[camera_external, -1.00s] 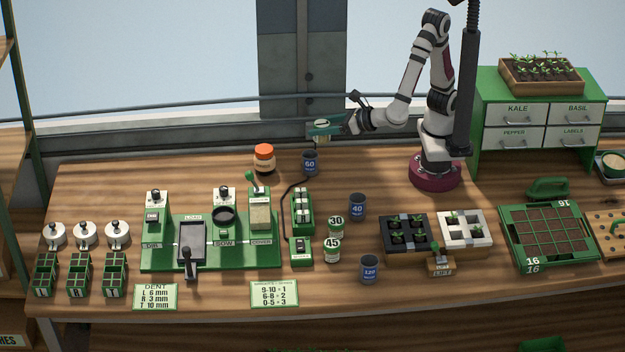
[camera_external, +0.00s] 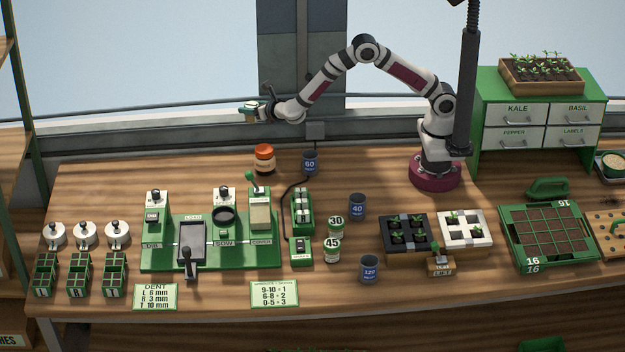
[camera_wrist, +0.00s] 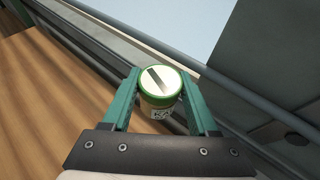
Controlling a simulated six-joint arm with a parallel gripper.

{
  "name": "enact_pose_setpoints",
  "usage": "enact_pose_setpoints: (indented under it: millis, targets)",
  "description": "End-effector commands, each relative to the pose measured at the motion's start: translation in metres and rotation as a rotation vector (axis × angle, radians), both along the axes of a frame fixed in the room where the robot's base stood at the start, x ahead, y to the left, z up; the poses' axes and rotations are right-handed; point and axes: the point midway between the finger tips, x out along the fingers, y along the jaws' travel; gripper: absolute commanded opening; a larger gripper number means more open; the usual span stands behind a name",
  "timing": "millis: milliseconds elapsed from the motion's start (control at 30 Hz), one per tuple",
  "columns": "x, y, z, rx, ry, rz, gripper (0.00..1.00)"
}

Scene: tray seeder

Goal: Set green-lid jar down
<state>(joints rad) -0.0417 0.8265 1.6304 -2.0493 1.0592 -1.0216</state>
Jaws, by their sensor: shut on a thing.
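The green-lid jar (camera_wrist: 158,98) is held between the two green fingers of my gripper (camera_wrist: 160,92) in the wrist view. Its lid has a green rim and a pale top with a dark stripe, and a label shows on its side. In the external view my gripper (camera_external: 252,108) is shut on the jar (camera_external: 250,116), which is small there and partly hidden by the fingers. The jar is in the air, well above the back edge of the bench, up and slightly left of the orange-lid jar.
The orange-lid jar (camera_external: 264,159) and the blue 60 cup (camera_external: 310,162) stand at the back of the bench (camera_external: 180,180). The green seeder station (camera_external: 150,258) is in front. Bare wood lies left of the orange-lid jar. A rail and window ledge run behind.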

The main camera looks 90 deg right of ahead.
Motion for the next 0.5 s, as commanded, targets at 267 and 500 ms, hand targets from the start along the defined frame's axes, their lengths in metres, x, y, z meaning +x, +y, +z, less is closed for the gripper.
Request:
enact_pose_setpoints:
  millis: [267, 500]
  targets:
    - [0.023, 0.016, -0.049, 0.0, 0.0, -0.035, 0.0]
    - [0.063, 0.07, -0.09, 0.001, 0.0, -0.036, 0.0]
